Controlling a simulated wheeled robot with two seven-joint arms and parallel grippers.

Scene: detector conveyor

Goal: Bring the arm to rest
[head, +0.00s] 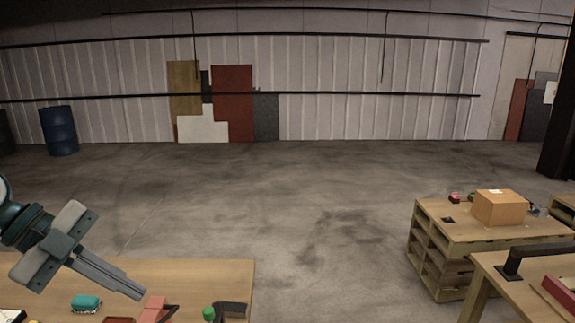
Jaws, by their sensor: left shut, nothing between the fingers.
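My left gripper (138,290) comes in from the left edge in the head view, pointing down and to the right. Its two grey fingers are together and hold nothing. It is above a wooden table (215,270) at the lower left. My right gripper is not in view.
On the left table are a teal item (86,304), a pink-red block (153,310) and a green-topped item (208,313). At the right, a pallet stack (440,240) bears a cardboard box (499,207). Another table (495,275) is at the lower right. The floor between is clear.

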